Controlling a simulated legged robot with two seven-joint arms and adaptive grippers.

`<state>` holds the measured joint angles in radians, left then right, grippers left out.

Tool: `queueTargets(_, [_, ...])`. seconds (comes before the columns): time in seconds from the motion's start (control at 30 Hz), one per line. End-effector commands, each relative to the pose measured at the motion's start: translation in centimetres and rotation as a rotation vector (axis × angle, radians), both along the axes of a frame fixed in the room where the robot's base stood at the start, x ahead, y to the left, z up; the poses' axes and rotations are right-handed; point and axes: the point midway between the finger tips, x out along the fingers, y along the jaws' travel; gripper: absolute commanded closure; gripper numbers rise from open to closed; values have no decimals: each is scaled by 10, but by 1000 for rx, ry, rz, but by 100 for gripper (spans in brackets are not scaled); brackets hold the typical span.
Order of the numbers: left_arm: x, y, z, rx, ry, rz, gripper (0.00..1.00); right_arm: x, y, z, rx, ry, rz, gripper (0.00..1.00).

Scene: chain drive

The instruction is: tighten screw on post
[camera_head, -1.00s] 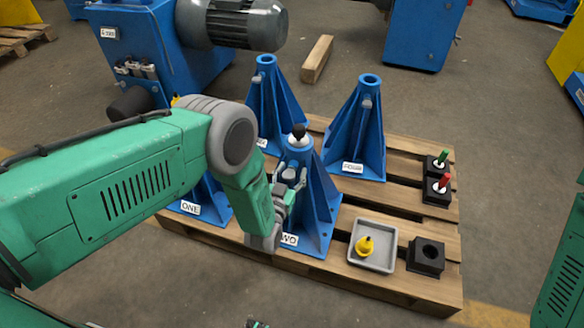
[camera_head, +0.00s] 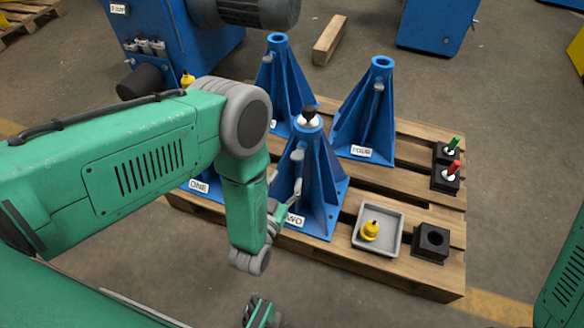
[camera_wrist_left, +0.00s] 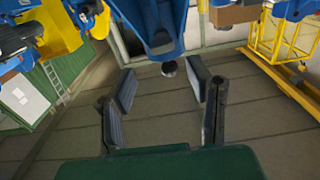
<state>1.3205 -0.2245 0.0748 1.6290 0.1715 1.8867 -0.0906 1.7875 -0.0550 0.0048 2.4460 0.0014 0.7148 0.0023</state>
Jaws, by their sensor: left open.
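The blue post marked TWO (camera_head: 318,190) stands on the pallet, with a black-and-white knob (camera_head: 309,117) on its top. A grey screw (camera_head: 297,157) sits on its near side, upper part. My left gripper (camera_head: 280,208) is open, beside the post's lower left and below the screw, partly hidden by my forearm. In the left wrist view the two open fingers (camera_wrist_left: 165,98) have nothing between them. A dark round end (camera_wrist_left: 169,68) shows beyond the fingertips, below a blue part; I cannot tell which piece it is.
Post FOUR (camera_head: 368,120) and another blue post (camera_head: 282,80) stand behind. A grey tray (camera_head: 359,238) holds a yellow piece (camera_head: 370,230). A black block (camera_head: 431,243) and two holders with red and green handles (camera_head: 450,170) are at the right.

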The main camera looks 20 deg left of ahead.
Motion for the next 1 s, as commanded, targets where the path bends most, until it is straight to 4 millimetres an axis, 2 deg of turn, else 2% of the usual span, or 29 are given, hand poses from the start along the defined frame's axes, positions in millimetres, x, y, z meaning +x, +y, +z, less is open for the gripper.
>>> queueTargets(0.1, [-8, 0, 0, 0, 0, 0, 55, 0, 0, 0, 0, 0, 0, 46])
queueTargets(0.37, [-9, 0, 0, 0, 0, 0, 55, 1, 0, 0, 0, 2, 0, 46])
queueTargets(0.4, [-9, 0, 0, 0, 0, 0, 48, 2, 0, -1, 0, 2, 0, 46])
queueTargets(0.47, [-11, 1, -2, -3, 6, 0, 48, 2, 0, 0, 0, 2, 0, 46])
queueTargets(0.67, [-35, 2, -11, -47, 44, 0, 48, 2, 0, 6, 0, 2, 0, 46])
queueTargets(0.83, [-44, 4, -1, -81, 15, 5, 48, 2, 0, 9, 0, 2, 0, 46])
queueTargets(1.0, [-38, 4, 4, -89, -8, 4, 48, 1, 0, 7, 0, 3, 0, 46])
